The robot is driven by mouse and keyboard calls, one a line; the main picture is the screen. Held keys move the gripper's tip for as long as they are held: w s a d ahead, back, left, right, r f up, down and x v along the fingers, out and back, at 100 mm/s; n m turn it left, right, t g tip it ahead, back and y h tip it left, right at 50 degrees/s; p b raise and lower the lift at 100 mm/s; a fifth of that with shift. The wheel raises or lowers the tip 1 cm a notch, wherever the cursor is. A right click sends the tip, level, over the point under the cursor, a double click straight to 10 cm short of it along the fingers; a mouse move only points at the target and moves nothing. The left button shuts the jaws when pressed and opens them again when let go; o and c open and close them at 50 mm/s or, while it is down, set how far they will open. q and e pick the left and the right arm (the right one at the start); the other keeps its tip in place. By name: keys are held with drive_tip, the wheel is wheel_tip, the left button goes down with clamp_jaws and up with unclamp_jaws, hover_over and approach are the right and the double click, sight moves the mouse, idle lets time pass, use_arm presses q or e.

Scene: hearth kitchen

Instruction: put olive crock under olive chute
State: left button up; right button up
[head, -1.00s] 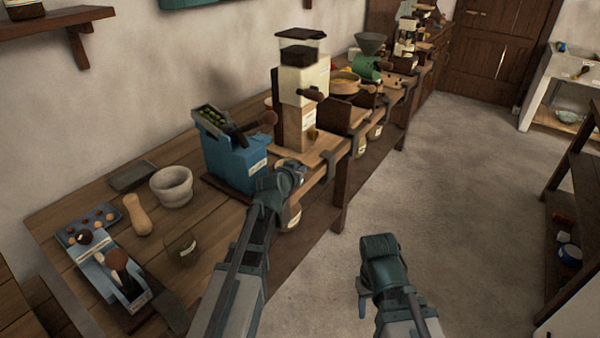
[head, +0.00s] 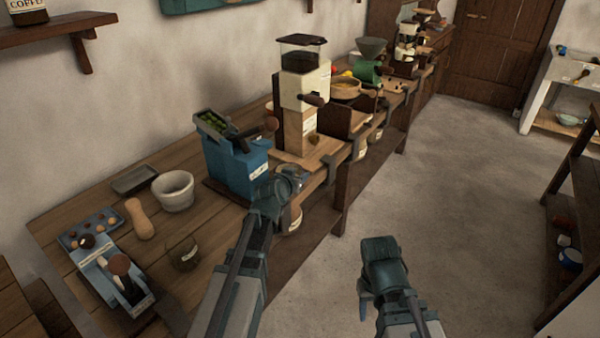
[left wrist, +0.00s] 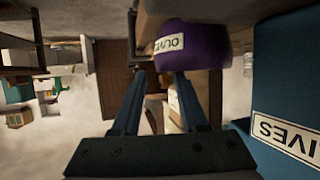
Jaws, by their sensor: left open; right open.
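The blue olive machine (head: 238,165) stands on the bench with green olives in its top tray. Its label, OLIVES, shows upside down in the left wrist view (left wrist: 290,130). I cannot make out its chute clearly. A purple crock (left wrist: 195,45) with an OLIVES label is at the top of the left wrist view. My left gripper (head: 288,178) is at the bench front edge, right of the machine. In its wrist view, its open, empty fingers (left wrist: 160,85) lie just below the crock; I cannot tell whether they touch. My right gripper (head: 366,290) hangs over the floor, open.
A cream grinder (head: 303,90) stands beyond the machine. Jars (head: 292,220) show below the bench edge. A grey mortar (head: 173,190), a wooden pestle-like piece (head: 140,220) and a blue-grey press (head: 118,275) are on the near bench.

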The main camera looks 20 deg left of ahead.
use_arm(q)
drive_tip(key=d+p+v, duration=0.1)
drive_tip(key=p+v, duration=0.3)
drive_tip(key=v, duration=0.6)
drive_tip(key=s+d+f+m+g+h, duration=0.2)
drive_tip(key=s+d+f+m+g, duration=0.1)
drive_tip(key=s+d+f+g, duration=0.8)
drive_tip(key=s+d+f+g+y, duration=0.2)
drive_tip(key=s+d+y, duration=0.2)
drive_tip(key=s, duration=0.7)
drive_tip(key=shift+s+g+b, duration=0.2)
drive_tip(key=shift+g+b, duration=0.1)
drive_tip(key=shift+d, duration=0.1)
wheel_tip(320, 180, up, 10)
drive_tip(key=p, duration=1)
